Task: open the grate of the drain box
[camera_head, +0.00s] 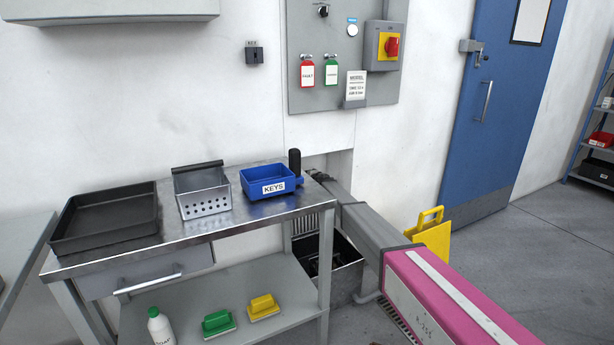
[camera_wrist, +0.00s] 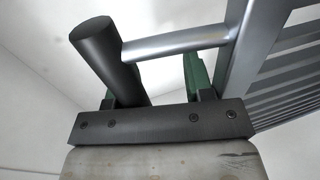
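The drain box (camera_head: 345,277) stands on the floor right of the table, its top open and its inside dark. The slatted grate (camera_head: 304,222) stands raised at its back, partly hidden by the table. In the wrist view the grate (camera_wrist: 290,75) fills the right side. A silver bar (camera_wrist: 180,42) runs from its frame to a dark round grip (camera_wrist: 105,55). My gripper (camera_wrist: 153,85) has two green fingers apart, one on each side, with the grip and bar crossing in front of them. No hold on the grip shows. In the head view my fingertips are hard to make out.
The steel table (camera_head: 230,222) holds a dark tray (camera_head: 105,220), a perforated basket (camera_head: 200,190) and a blue KEYS box (camera_head: 268,185). A black upright cylinder (camera_head: 294,162) shows by its back right corner. A yellow floor sign (camera_head: 433,240) stands behind my arm, near the blue door (camera_head: 495,100).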

